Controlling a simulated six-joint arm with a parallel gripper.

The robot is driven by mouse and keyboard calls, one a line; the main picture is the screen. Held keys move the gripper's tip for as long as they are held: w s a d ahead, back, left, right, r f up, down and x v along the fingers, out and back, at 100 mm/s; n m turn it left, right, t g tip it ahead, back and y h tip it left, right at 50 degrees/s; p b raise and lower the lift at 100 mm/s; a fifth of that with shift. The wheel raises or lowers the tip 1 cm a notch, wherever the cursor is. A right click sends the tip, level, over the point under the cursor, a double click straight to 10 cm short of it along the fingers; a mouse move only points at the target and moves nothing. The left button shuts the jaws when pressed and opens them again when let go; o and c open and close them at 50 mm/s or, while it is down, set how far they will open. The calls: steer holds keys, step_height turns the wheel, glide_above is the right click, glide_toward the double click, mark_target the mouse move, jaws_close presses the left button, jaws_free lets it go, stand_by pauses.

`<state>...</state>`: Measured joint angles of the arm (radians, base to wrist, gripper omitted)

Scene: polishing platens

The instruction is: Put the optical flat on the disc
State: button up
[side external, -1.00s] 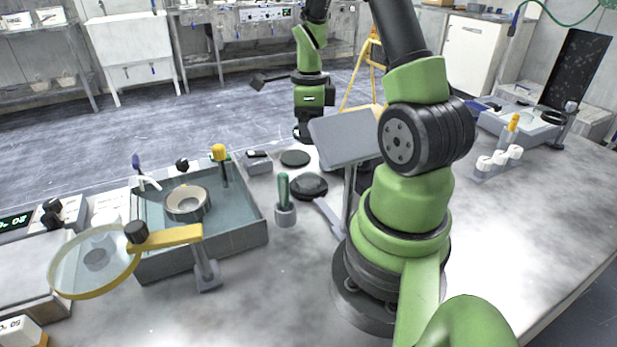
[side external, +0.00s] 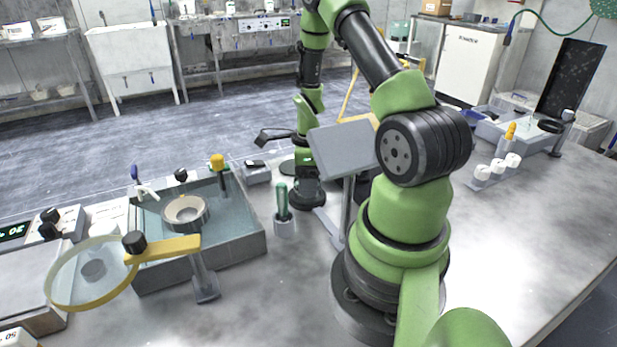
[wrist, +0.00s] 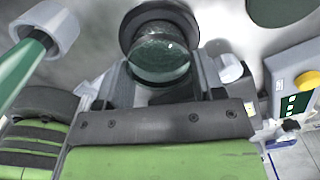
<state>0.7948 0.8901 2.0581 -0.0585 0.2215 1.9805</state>
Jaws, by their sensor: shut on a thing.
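The optical flat (wrist: 158,60) is a clear, dark-looking glass round in the wrist view. My gripper (wrist: 160,75) is shut on it, one finger at each side. A black round base (wrist: 150,14) lies just beyond and under the flat; I cannot tell whether they touch. In the side view my gripper (side external: 307,181) is low over this black base (side external: 308,202), and the flat is hidden there. A flat dark green disc (wrist: 285,8) lies at the top right of the wrist view; in the side view the disc (side external: 287,167) is partly hidden behind my gripper.
A green-handled tool in a white cup (side external: 284,226) stands close left of my gripper. A small box with a yellow button (wrist: 295,95) is at the right in the wrist view. A grey tilted panel (side external: 343,150) on a post stands to the right. A basin (side external: 250,240) lies left.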

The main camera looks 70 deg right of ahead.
steer(key=o, duration=1)
steer(key=shift+f, duration=0.1)
steer(key=w+a+r+n+t, duration=0.1)
steer(key=a+r+n, duration=0.2)
steer(key=r, duration=0.6)
steer(key=w+a+r+n, duration=0.1)
steer(key=a+r+n, duration=0.15)
steer(key=r, duration=0.65)
steer(key=s+a+r+n+t, duration=0.2)
steer(key=a+r+n, duration=0.1)
steer(key=a+n, duration=0.2)
steer(key=s+a+r+n+t+y, duration=0.1)
steer(key=s+a+r+n+t, duration=0.1)
steer(key=a+n, duration=0.4)
steer(key=s+a+r+n+t+y, duration=0.1)
steer(key=a+r+n, duration=0.4)
steer(key=n, duration=0.7)
steer(key=shift+s+a+t, duration=0.3)
steer(key=shift+s, duration=0.25)
steer(key=shift+s+a+t, duration=0.3)
steer(key=shift+s, duration=0.25)
